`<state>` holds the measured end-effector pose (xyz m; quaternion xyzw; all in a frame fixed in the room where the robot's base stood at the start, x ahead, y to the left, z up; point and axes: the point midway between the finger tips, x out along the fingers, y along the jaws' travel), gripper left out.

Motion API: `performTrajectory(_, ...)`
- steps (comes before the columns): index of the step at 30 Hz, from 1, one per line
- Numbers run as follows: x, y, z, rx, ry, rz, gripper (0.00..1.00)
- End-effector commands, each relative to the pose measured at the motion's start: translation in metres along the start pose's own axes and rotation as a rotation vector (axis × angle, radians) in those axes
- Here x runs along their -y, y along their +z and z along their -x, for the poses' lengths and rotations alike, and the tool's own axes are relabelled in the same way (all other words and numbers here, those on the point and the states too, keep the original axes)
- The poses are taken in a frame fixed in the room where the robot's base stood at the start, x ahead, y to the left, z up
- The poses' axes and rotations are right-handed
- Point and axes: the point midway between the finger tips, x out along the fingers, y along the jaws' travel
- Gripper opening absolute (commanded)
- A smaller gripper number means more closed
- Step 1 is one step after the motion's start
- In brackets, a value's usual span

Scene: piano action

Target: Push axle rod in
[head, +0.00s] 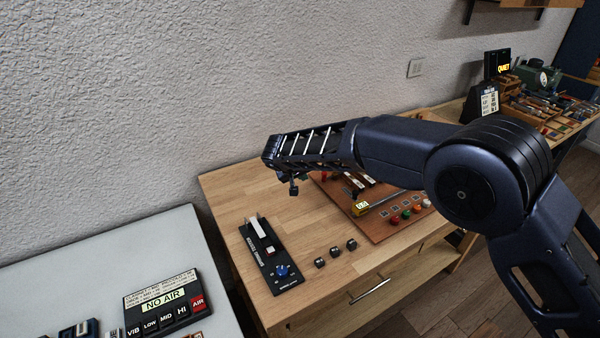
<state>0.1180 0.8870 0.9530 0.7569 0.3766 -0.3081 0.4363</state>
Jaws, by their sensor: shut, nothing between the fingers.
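My gripper (292,186) is shut and empty, pointing down above the wooden workbench, left of the brown board (378,231). Its fingertips are small and dark in this view. On the board, a thin grey rod (389,200) lies slantwise beside a yellow tag (361,208); it looks like the axle rod, but I cannot tell for sure. My arm hides the board's back and right parts and the rod's far end. My gripper is apart from the rod.
A black panel (265,257) with a white lever and blue knob stands at the bench's left. Several small black blocks (336,252) lie in front. Coloured buttons (406,215) sit on the board.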

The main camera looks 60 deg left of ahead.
Motion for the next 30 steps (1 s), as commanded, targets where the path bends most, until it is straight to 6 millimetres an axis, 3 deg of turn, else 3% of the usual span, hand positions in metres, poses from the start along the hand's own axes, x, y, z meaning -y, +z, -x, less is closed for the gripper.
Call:
performTrajectory(7,-0.004,0.0,-0.042,0.001,0.0,-0.002,0.0)
performTrajectory(16,-0.032,0.0,-0.055,0.001,0.0,-0.002,0.0)
performTrajectory(30,-0.037,0.0,-0.057,0.001,-0.001,-0.002,0.0)
